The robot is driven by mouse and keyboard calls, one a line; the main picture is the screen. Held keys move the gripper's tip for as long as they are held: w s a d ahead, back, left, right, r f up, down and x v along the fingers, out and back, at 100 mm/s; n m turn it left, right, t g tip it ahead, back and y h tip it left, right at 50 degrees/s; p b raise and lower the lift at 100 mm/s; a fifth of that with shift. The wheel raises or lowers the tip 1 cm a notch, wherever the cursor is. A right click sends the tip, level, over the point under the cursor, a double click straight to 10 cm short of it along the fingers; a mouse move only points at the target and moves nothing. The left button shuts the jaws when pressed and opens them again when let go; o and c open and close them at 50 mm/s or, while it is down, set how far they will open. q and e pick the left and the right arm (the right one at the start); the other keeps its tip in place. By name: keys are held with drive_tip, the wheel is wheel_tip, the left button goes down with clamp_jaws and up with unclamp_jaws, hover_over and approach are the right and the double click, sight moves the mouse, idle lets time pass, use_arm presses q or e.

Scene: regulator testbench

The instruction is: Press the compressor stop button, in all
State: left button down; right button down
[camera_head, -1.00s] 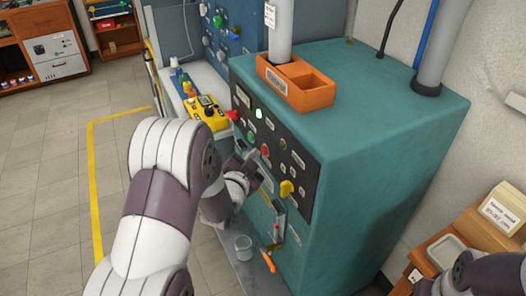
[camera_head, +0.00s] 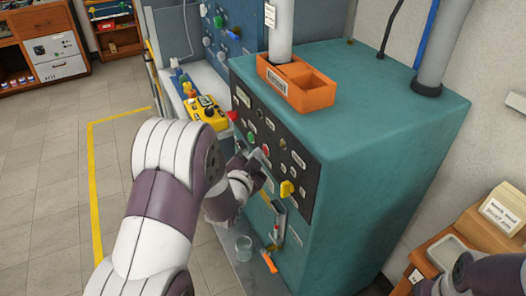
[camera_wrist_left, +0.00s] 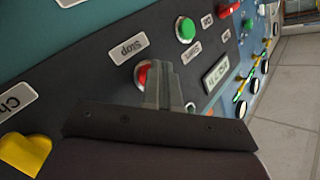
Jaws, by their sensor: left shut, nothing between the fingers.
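The red stop button (camera_wrist_left: 142,75) is beside the "Stop" label (camera_wrist_left: 128,48) in the left wrist view. My left gripper (camera_wrist_left: 163,68) is shut and empty, its fingertips at the button and covering part of it. Contact itself is hard to see. In the head view my left gripper (camera_head: 256,158) is at the black control panel (camera_head: 305,172) of the teal compressor cabinet (camera_head: 360,150), and the red button is mostly hidden there. The green start button (camera_wrist_left: 186,28) is to the right in the wrist view. The right arm's end (camera_head: 465,277) shows at the lower right, its jaws unclear.
A yellow knob (camera_head: 287,188) and a red knob (camera_head: 233,116) stick out of the panel. An orange tray (camera_head: 310,96) is on the cabinet top. A clear cup (camera_head: 243,247) stands below the panel. A yellow device (camera_head: 207,112) lies on the bench behind. The floor at left is clear.

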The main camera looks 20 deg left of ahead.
idle(0.4)
use_arm(q)
drive_tip(key=shift+s+a, duration=0.55)
drive_tip(key=shift+s, duration=0.05)
drive_tip(key=shift+s+a, duration=0.8)
drive_tip(key=shift+s, duration=0.2)
drive_tip(key=shift+s+a, duration=0.8)
drive_tip(key=shift+s, duration=0.15)
